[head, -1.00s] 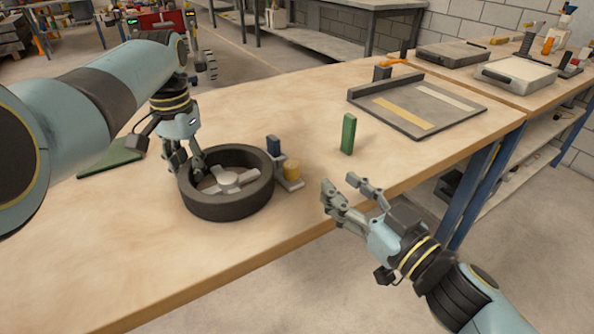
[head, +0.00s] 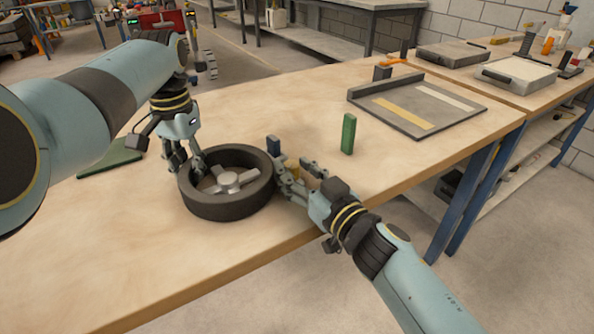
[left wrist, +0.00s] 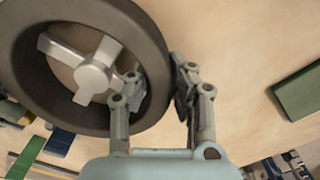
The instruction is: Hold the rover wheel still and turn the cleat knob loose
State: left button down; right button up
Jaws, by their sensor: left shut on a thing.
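The rover wheel (head: 228,207), a dark tyre with a silver spoked hub (head: 228,179), lies flat on the workbench. My left gripper (head: 184,166) is shut on its rim at the left side. In the left wrist view, one finger is inside the tyre (left wrist: 152,42) and the other outside. The yellow cleat knob (head: 291,163) stands just right of the wheel, beside a small dark blue block (head: 273,146). My right gripper (head: 296,176) is at the knob with its fingers apart. Its fingers partly hide the knob, and I cannot tell whether they touch it.
A green upright block (head: 348,134) stands to the right of the knob. A grey tray (head: 440,118) with coloured strips lies further back right. A flat green piece (head: 112,158) lies left of the wheel. The bench's front edge (head: 262,250) is close below the right arm.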

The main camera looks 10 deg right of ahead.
grip_shut()
jog(key=shift+w+d+r+n+g+y, duration=0.1)
jog(key=shift+n+g+y, duration=0.2)
jog(key=shift+y, duration=0.2)
jog(key=shift+w+d+n+g+y, duration=0.1)
jog(key=shift+n+g+y, duration=0.1)
jog(key=shift+n+y, duration=0.25)
jog(key=shift+d+n+g+y, duration=0.1)
jog(key=shift+n+g+y, duration=0.6)
jog(key=shift+y, duration=0.45)
grip_release()
jog(key=shift+s, duration=0.1)
jog(key=v, duration=1.2)
